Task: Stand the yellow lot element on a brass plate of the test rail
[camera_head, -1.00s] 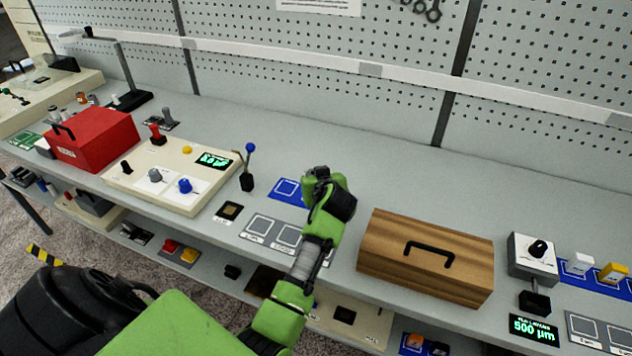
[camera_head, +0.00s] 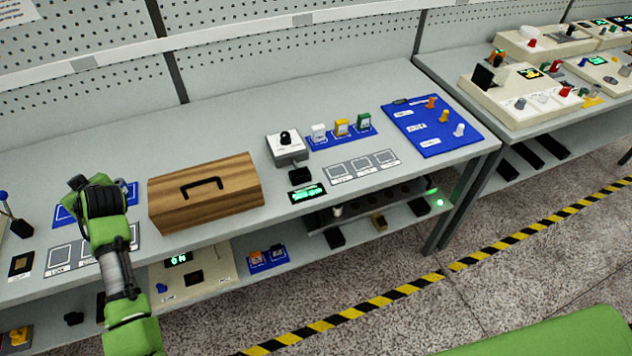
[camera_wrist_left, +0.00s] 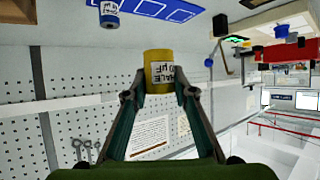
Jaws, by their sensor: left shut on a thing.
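The yellow lot element (camera_wrist_left: 159,68), a short cylinder with a white printed label, is between the fingertips of my left gripper (camera_wrist_left: 160,93), which is shut on it. In the head view my left gripper (camera_head: 82,182) is over the blue mat (camera_head: 62,214), left of the wooden box; its own hand hides the element there. A small brass-coloured square plate (camera_head: 20,263) lies at the left edge of the bench top. I cannot tell whether it belongs to the test rail. My right gripper is not in view.
The wooden box (camera_head: 225,196) with a black handle stands close right of my left arm. Grey framed pads (camera_head: 60,257) lie at the front edge. A blue can (camera_wrist_left: 109,12) shows in the left wrist view. Bench top behind the box is clear.

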